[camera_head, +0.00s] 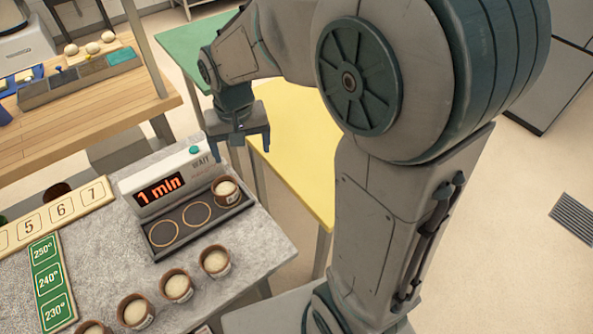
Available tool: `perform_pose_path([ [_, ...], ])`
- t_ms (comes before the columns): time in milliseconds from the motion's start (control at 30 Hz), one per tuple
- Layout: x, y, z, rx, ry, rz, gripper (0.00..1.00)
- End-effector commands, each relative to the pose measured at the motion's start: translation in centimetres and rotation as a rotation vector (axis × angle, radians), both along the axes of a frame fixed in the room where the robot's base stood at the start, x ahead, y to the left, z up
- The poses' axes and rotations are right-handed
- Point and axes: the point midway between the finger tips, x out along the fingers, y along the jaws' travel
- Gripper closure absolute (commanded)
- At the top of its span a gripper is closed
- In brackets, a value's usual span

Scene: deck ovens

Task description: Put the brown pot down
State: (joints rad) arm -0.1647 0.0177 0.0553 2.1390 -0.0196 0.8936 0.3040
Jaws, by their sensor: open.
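A brown pot (227,196) with pale dough stands upright at the right end of the dark strip (155,250) in front of a timer (168,187) reading "1 min". Two ring marks on the strip to its left are empty. My gripper (244,152) is open and empty, with fingers pointing down, above and beyond the pot in the picture and apart from it. More brown pots with dough, such as this one (214,265), stand in a row along the front of the grey counter (265,245).
A numbered board (50,222) and a green temperature card (47,280) lie at the left. A dark brown round thing (56,191) is partly hidden behind the board. A yellow table (300,175) and green table (180,45) stand beyond; a wooden table (90,110) holds dough balls.

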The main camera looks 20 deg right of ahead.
Motion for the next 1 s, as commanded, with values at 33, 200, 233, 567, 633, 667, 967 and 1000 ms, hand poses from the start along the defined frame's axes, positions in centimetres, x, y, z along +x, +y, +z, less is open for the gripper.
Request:
perform_pose_path([
  [33, -1.4, -1.2, 1.1, 0.001, -0.025, 0.002, 0.16],
  [200, -6.1, -4.4, 3.0, -0.004, -0.087, 0.029, 0.16],
  [233, -6.9, -4.8, 3.2, -0.005, -0.098, 0.033, 0.16],
  [567, -13.3, -7.7, 3.7, -0.018, -0.179, 0.073, 0.16],
  [633, -13.8, -7.8, 3.6, -0.019, -0.183, 0.076, 0.16],
  [667, -13.9, -7.8, 3.6, -0.020, -0.185, 0.077, 0.16],
  [967, -14.0, -7.9, 3.5, -0.020, -0.185, 0.079, 0.16],
  [1000, -14.0, -7.9, 3.5, -0.020, -0.185, 0.079, 0.16],
])
